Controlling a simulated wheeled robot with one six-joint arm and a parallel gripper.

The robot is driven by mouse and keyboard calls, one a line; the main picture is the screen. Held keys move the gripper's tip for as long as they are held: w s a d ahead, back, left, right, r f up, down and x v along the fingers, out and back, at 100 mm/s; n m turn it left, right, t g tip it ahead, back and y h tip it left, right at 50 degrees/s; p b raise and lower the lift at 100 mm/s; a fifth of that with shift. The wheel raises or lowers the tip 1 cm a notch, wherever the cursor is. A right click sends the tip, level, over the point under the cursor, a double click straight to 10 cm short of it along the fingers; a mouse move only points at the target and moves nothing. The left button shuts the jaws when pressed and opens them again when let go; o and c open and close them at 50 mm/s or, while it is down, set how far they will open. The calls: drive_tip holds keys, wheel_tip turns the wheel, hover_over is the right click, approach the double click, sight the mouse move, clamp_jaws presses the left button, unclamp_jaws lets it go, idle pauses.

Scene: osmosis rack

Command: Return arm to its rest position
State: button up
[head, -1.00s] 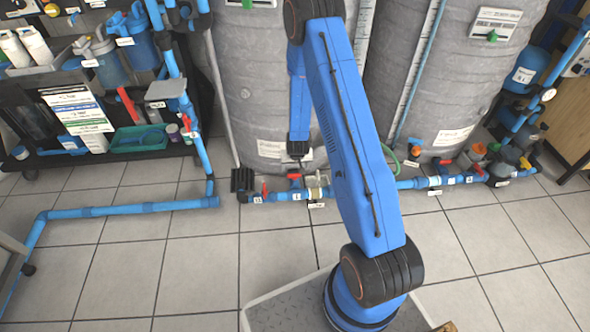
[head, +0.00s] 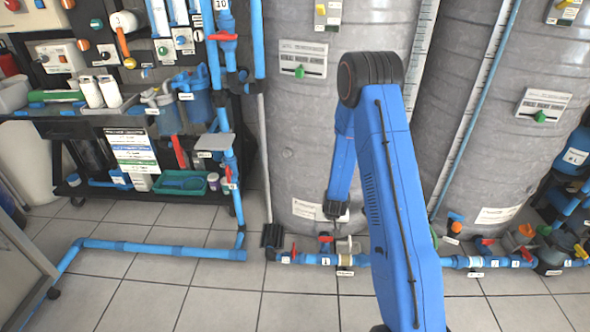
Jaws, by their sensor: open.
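My blue arm stands in the middle right of the head view, with its dark elbow joint at the top. The forearm hangs down from the elbow behind the upper arm. My gripper (head: 336,212) is the small dark end of the forearm, in front of the left grey tank (head: 292,130) and above the floor pipe. It is open, and nothing shows in it. Its fingers are too small to make out clearly.
Blue pipes (head: 160,248) with red-handled valves (head: 326,241) run low along the floor. A second grey tank (head: 480,110) stands at right. A cluttered bench (head: 110,118) with bottles and a green tray (head: 182,183) is at left. Tiled floor is open in front.

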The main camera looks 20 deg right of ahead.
drive_tip(key=shift+r, duration=0.1)
drive_tip(key=s+a+r+n+y, duration=0.1)
drive_tip(key=s+a+r, duration=0.15)
drive_tip(key=r, duration=0.75)
drive_tip(key=s+a+r, duration=0.2)
drive_tip(key=s+r, duration=0.2)
drive_tip(key=r, duration=0.6)
drive_tip(key=s+a+r+n+y, duration=0.1)
drive_tip(key=s+a+r, duration=0.15)
drive_tip(key=r, duration=0.85)
drive_tip(key=s+r, duration=0.5)
drive_tip(key=s, duration=0.5)
drive_tip(key=s+r+n, duration=0.1)
drive_tip(key=s+r, duration=0.4)
drive_tip(key=s, duration=0.5)
drive_tip(key=s+r, duration=0.6)
drive_tip(key=s, duration=0.4)
drive_tip(key=shift+a+n+t+h, duration=0.3)
drive_tip(key=shift+a+n, duration=0.1)
